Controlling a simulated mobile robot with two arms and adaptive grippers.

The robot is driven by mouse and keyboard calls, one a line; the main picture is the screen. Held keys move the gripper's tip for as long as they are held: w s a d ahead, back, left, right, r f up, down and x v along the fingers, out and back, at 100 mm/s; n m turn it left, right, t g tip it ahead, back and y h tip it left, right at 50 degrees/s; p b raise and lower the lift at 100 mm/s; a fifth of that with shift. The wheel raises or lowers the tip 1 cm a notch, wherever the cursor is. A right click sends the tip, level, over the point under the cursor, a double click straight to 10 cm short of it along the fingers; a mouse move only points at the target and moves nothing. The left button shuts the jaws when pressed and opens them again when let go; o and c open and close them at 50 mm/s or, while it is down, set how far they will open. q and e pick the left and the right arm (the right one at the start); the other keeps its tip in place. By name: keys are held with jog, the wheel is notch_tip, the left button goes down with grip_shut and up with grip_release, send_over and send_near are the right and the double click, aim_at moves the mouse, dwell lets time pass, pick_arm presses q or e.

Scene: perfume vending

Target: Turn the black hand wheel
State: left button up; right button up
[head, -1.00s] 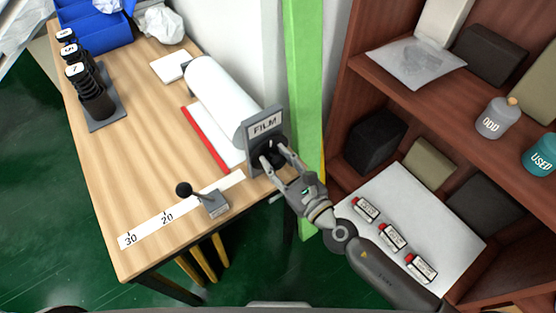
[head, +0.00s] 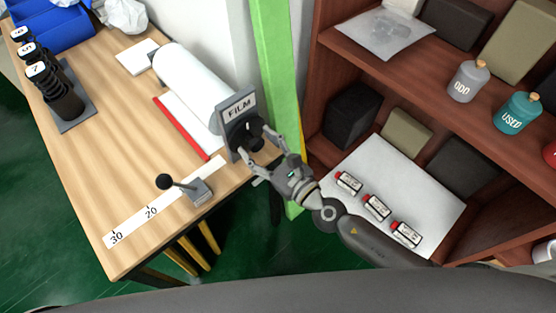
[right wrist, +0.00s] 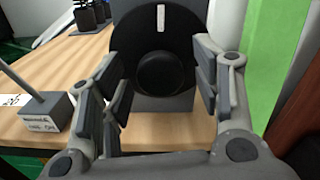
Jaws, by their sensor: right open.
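The black hand wheel (head: 243,134) sits on the end plate of the roll holder marked FILM (head: 238,106). In the right wrist view it is a black disc (right wrist: 150,38) with a round hub in the middle and a white mark near its top. My right gripper (head: 266,150) is open in front of the wheel, with empty space between its fingers. In the right wrist view the fingers (right wrist: 160,82) stand left and right of the hub, apart from it. The upper finger partly covers the wheel in the head view. My left gripper is not in view.
A white film roll (head: 185,85) lies behind the plate on the wooden table (head: 120,150). A green post (head: 272,80) and a brown shelf (head: 335,70) are close on the right.

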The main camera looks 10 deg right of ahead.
jog(key=v, duration=1)
jog(key=shift+s+d, duration=0.2)
jog(key=shift+s, duration=0.1)
